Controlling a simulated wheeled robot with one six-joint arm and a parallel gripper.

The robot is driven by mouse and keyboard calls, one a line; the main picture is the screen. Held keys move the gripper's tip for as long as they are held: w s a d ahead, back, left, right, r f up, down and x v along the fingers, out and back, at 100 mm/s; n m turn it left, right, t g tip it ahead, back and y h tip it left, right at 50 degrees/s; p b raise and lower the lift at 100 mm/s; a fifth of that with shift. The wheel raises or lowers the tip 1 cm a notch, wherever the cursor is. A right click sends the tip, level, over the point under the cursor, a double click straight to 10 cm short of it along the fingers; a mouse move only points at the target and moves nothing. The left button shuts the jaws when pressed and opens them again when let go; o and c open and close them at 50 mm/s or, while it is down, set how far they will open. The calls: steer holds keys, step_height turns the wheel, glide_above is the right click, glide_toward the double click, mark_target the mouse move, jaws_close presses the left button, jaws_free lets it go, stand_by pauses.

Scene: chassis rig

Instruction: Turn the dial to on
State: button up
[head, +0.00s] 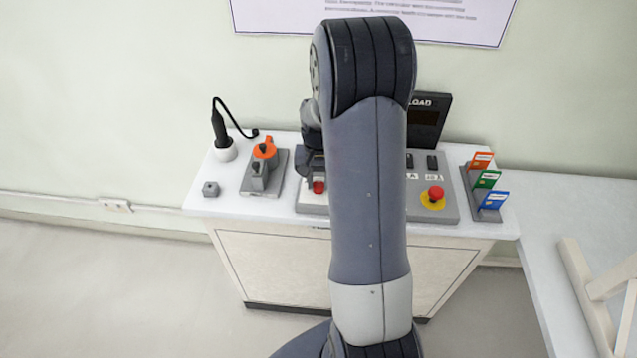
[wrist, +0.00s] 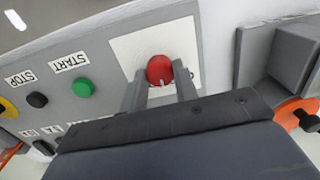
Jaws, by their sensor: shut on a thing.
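The red round dial (wrist: 159,70) sits on a white plate (wrist: 128,50) on the grey control panel (wrist: 112,60). It has small white marks near its edge. In the head view the dial (head: 319,187) shows at the panel's left part, below my gripper. My gripper (wrist: 161,74) is shut on the dial, with one finger on each side of it. In the head view my gripper (head: 316,172) is partly hidden by my arm. Any labels around the dial cannot be read.
A green START button (wrist: 82,88) and a black STOP button (wrist: 37,99) sit beside the plate. A red emergency button (head: 433,196) is farther right. An orange-handled device (head: 264,150) stands left of the panel, a card rack (head: 487,205) right. My arm hides the panel's middle.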

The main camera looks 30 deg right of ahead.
mark_target(319, 184)
steer(key=m+b, duration=0.1)
steer(key=m, duration=0.3)
steer(key=shift+m, duration=0.3)
steer(key=shift+m+b, duration=0.45)
steer(key=shift+m, duration=1.85)
steer(key=o, duration=1)
steer(key=shift+c, duration=0.2)
steer(key=shift+r, duration=0.1)
step_height(319, 184, up, 11)
steer(key=shift+b, duration=0.3)
steer(key=shift+f, duration=0.2)
